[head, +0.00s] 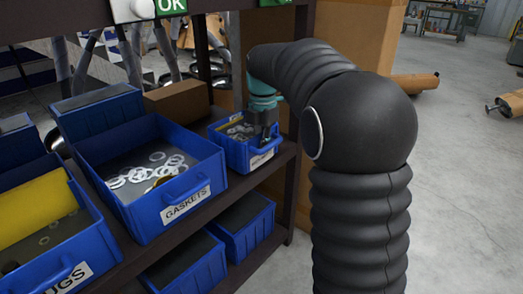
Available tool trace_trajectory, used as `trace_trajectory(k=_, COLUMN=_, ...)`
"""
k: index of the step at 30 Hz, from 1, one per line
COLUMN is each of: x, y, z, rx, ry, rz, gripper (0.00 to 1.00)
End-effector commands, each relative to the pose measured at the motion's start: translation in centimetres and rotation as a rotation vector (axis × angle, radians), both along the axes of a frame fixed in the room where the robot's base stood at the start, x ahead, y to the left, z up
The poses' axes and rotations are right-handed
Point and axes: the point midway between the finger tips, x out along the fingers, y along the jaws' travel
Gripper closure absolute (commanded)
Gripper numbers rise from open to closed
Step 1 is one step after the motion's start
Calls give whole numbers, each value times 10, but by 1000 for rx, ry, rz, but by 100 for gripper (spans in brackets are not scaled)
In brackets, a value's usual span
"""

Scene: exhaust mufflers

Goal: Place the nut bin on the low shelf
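A small blue bin (235,154) sits at the right end of the middle shelf, with small pale metal pieces inside. It has a white front label too small to read, so I cannot confirm that it is the nut bin. My gripper (264,138) points down at this bin's right front part, its dark fingers at or over the front wall. Whether the fingers are closed on the wall cannot be made out. The low shelf (232,278) lies below, partly hidden by the shelf above and by bins.
A larger blue GASKETS bin (128,199) stands left of the small bin, with another blue bin (78,255) further left. Two blue bins (180,265) (246,226) occupy the low shelf. A dark shelf post (295,215) and brown cardboard (306,190) stand close on the right.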

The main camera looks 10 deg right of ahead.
Motion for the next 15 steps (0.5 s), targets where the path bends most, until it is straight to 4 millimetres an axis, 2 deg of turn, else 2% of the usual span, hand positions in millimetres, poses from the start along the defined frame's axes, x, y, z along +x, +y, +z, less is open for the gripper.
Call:
trace_trajectory(k=1, x=0, y=0, z=-9, rx=0, ry=0, rz=0, gripper=100)
trace_trajectory(k=3, x=0, y=0, z=-13, rx=0, ry=0, rz=0, gripper=100)
trace_trajectory(k=14, x=0, y=0, z=-16, rx=0, ry=-1, rz=-1, gripper=100)
trace_trajectory(k=15, x=0, y=0, z=-16, rx=1, ry=-1, rz=-1, gripper=88)
